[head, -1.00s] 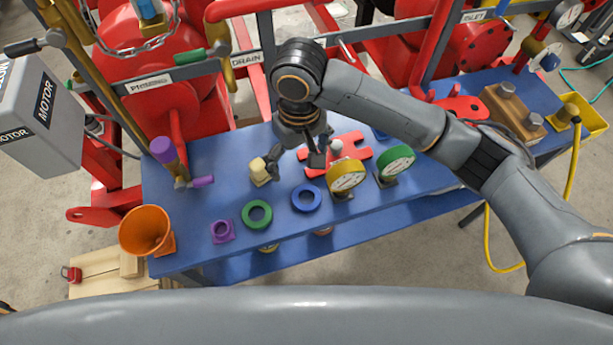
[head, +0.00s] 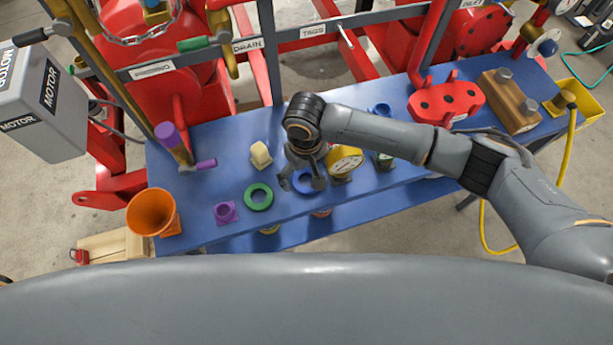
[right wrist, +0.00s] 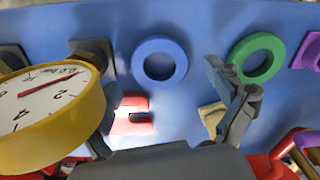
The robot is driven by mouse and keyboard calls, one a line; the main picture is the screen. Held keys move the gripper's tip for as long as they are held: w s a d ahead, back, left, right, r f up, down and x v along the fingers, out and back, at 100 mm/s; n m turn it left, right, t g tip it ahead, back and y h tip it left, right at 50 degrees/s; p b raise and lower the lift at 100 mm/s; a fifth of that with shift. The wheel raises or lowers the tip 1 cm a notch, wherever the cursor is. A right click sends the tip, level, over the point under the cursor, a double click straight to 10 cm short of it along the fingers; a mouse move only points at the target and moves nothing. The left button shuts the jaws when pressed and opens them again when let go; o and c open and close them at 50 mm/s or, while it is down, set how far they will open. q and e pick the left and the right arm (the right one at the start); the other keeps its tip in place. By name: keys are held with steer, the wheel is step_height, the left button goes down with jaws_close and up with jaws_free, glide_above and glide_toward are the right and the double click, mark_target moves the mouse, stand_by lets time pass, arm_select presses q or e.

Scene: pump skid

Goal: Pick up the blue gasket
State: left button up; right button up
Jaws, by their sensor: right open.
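The blue gasket (head: 303,191) lies flat on the blue bench top, a ring partly hidden by my right gripper in the head view. The right wrist view shows the whole ring (right wrist: 138,62) lying on the bench, ahead of the fingers and between their lines. My right gripper (head: 302,183) is open and empty above the gasket, pointing down. In the right wrist view, one finger shows at the right and the other is partly hidden by a yellow gauge. My left gripper is not in view.
A yellow gauge (head: 345,160) stands close to the right of my gripper. A green gasket (head: 258,208) and a purple square part (head: 226,212) lie to the left. A cream block (head: 260,154) sits behind. An orange cup (head: 152,212) stands at the bench's left end.

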steer(key=shift+f, duration=0.6)
steer(key=c, duration=1.2)
steer(key=shift+c, duration=0.2)
